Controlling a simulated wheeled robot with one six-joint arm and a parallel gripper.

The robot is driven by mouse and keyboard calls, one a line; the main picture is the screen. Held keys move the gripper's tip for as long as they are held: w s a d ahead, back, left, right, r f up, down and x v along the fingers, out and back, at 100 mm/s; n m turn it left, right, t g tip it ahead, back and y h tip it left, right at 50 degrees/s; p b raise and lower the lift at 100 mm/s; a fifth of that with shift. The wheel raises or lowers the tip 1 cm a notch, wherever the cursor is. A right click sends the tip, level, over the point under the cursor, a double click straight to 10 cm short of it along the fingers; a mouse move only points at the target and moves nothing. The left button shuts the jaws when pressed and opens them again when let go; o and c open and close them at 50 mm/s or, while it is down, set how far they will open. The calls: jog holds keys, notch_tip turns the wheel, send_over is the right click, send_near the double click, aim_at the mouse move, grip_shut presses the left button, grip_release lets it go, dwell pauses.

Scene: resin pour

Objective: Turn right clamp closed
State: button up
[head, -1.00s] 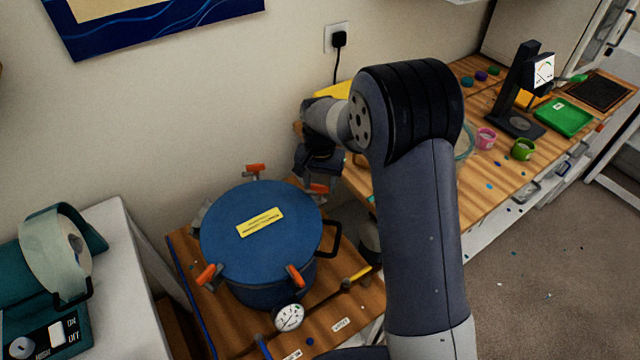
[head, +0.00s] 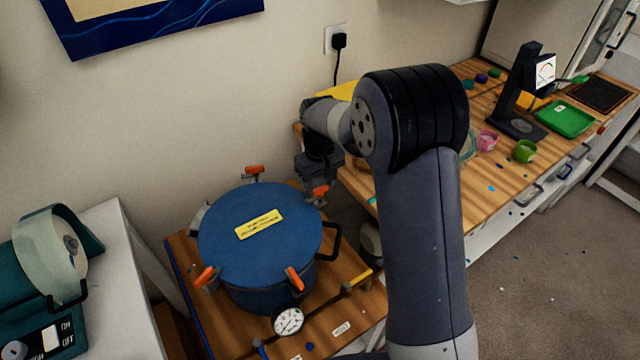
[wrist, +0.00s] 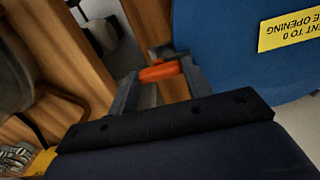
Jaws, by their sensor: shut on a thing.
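The blue pressure pot (head: 262,232) stands on a wooden stand, its lid on and a yellow label (head: 259,224) on top. The right clamp (head: 320,193), with an orange handle, is at the pot's right rim beside my gripper (head: 322,180). In the wrist view the orange handle (wrist: 160,72) lies between the two grey fingers of my gripper (wrist: 158,88), which are shut on it. Other orange-handled clamps sit at the back (head: 254,171), front left (head: 206,277) and front right (head: 294,278) of the rim. The right clamp's lower part is partly hidden.
A pressure gauge (head: 288,321) is at the pot's front, and a black side handle (head: 332,242) juts right. A teal machine (head: 45,275) stands at left. The workbench (head: 490,195) behind my arm holds pink and green cups and a green tray.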

aim_at(320, 187)
jog(key=shift+n, duration=0.3)
jog(key=o, duration=1)
notch_tip(320, 187, up, 11)
jog(key=shift+b, duration=0.45)
jog(key=shift+f, duration=0.1)
notch_tip(320, 187, down, 11)
jog(key=shift+r+p, duration=0.1)
jog(key=shift+p, duration=0.35)
